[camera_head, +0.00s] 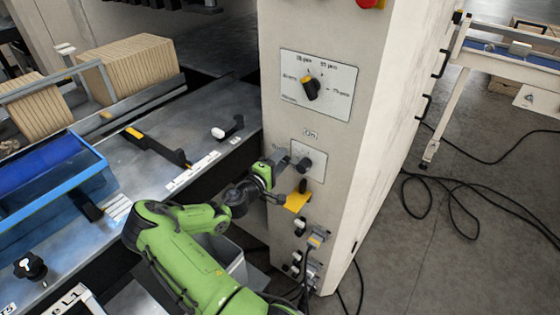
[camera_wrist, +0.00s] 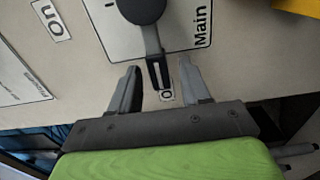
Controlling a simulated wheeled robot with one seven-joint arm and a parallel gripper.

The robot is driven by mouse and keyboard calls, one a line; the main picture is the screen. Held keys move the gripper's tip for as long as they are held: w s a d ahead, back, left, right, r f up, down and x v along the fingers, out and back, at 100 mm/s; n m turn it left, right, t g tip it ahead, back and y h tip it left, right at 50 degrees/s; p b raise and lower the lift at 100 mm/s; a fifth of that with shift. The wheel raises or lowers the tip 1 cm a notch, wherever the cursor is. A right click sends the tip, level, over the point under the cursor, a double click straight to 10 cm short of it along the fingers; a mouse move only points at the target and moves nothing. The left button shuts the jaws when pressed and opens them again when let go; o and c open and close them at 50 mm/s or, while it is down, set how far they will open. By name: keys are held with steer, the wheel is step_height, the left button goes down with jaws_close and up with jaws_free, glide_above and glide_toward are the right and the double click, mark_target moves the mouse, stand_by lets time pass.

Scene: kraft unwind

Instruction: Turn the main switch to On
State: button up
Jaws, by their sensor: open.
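The main switch is a black round knob with a long handle on a white plate on the beige cabinet front. In the wrist view the switch (camera_wrist: 153,40) has its handle pointing down toward a small "O" label (camera_wrist: 167,96). The "On" label (camera_wrist: 51,19) is at upper left, and "Main" is printed on the plate (camera_wrist: 185,22). My gripper (camera_wrist: 160,67) is open, with one finger on each side of the handle's end; a gap shows on both sides. In the head view my gripper (camera_head: 281,176) is at the cabinet, left of the switch (camera_head: 304,164).
A rotary dial (camera_head: 310,87) sits higher on the cabinet, with a red button (camera_head: 369,3) above. A yellow plate (camera_head: 297,202) and several small connectors (camera_head: 316,239) are below the switch. A machine table (camera_head: 205,125) lies to the left. Cables (camera_head: 450,205) lie on the floor at right.

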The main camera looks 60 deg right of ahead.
steer(key=shift+c, duration=0.3)
jaws_close()
